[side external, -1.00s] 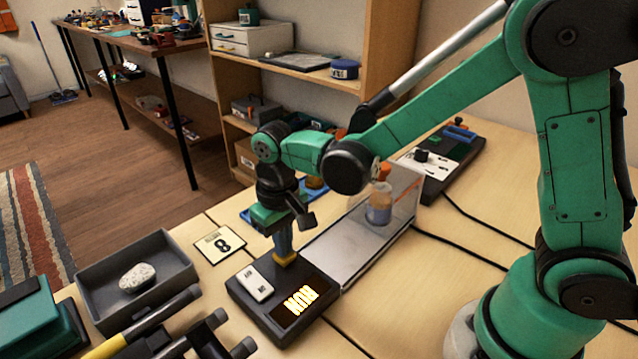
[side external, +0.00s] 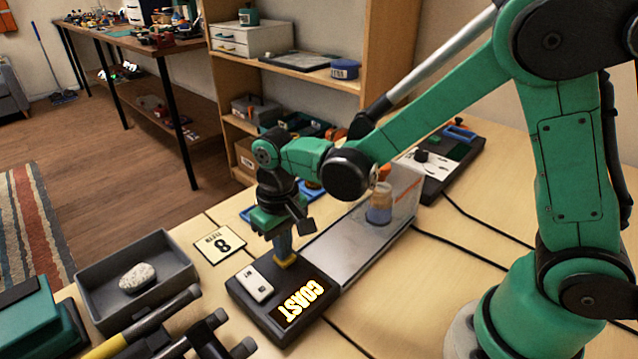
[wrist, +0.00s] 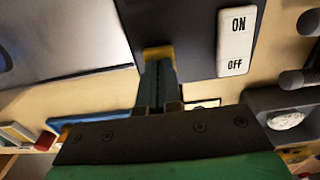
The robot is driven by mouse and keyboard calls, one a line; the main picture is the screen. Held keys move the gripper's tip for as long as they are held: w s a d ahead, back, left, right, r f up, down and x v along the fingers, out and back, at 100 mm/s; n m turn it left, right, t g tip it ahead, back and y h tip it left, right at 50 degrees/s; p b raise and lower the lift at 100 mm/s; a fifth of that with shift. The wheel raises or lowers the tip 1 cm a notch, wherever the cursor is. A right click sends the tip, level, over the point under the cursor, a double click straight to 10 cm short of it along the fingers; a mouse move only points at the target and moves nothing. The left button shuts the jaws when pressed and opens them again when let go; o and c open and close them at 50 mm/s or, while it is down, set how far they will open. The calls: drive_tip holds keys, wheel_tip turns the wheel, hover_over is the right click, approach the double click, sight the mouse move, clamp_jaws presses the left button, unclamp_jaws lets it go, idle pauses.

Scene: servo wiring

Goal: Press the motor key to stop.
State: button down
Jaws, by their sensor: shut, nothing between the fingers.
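The motor key is a white rocker marked ON and OFF (side external: 255,284) on a dark control box (side external: 262,312); it also shows in the wrist view (wrist: 236,45). A lit display (side external: 304,301) on the same box reads COAST. My gripper (side external: 285,259) points down at the box's back edge, between the rocker and the grey track, with its blue fingers shut and nothing between them. A yellow piece is at the fingertips, also seen in the wrist view beside my gripper (wrist: 159,55). The tips are apart from the rocker; whether they touch the box I cannot tell.
A grey track (side external: 345,245) with a clear panel and an orange-capped jar (side external: 380,203) runs back from the box. A grey tray (side external: 100,272) with a stone (side external: 137,278), a card marked 8 (side external: 219,244) and dark-ended rods (side external: 185,340) lie to the left. Black cables cross the table right.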

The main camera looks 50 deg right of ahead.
wheel_tip(320, 180, up, 13)
drive_tip(key=shift+r, duration=0.15)
drive_tip(key=shift+s, duration=0.1)
idle(0.7)
drive_tip(key=s+d+f+t, duration=0.3)
drive_tip(key=s+d+t, duration=0.2)
drive_tip(key=d+t, duration=0.2)
drive_tip(key=shift+s+d, duration=0.4)
drive_tip(key=shift+d, duration=0.15)
